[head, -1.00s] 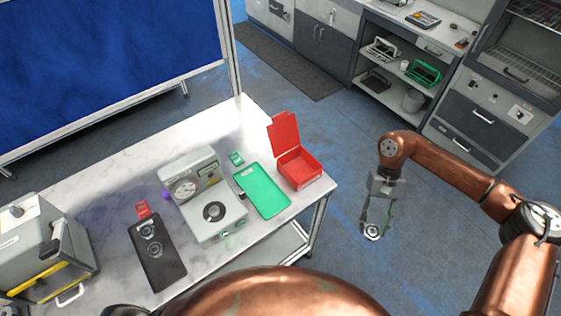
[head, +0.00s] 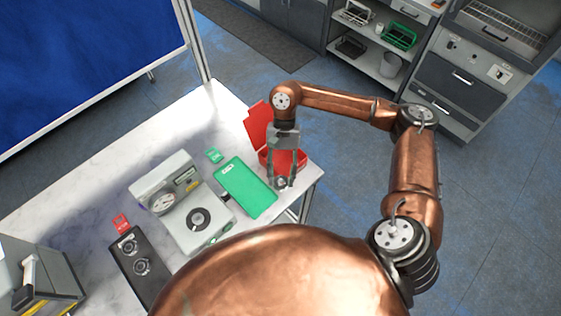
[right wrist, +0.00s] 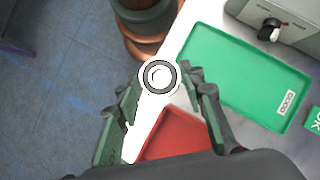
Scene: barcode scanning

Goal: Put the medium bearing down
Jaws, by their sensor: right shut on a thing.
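My right gripper (head: 283,181) is shut on a small ring-shaped metal bearing (head: 281,185), held at the fingertips over the table's right end, between the green tray (head: 246,188) and the open red box (head: 261,128). In the right wrist view the bearing (right wrist: 146,78) sits at the fingertips, with the white table edge below it; I cannot tell its exact height. Two more ring-shaped bearings (head: 130,247) lie on the black tray (head: 150,285) at the left. My left gripper is not in view.
A grey device with a dial (head: 165,200) stands between the black and green trays. A green card (head: 213,156) and a red card (head: 121,224) lie on the table (head: 90,185). A grey machine (head: 35,275) stands at the far left.

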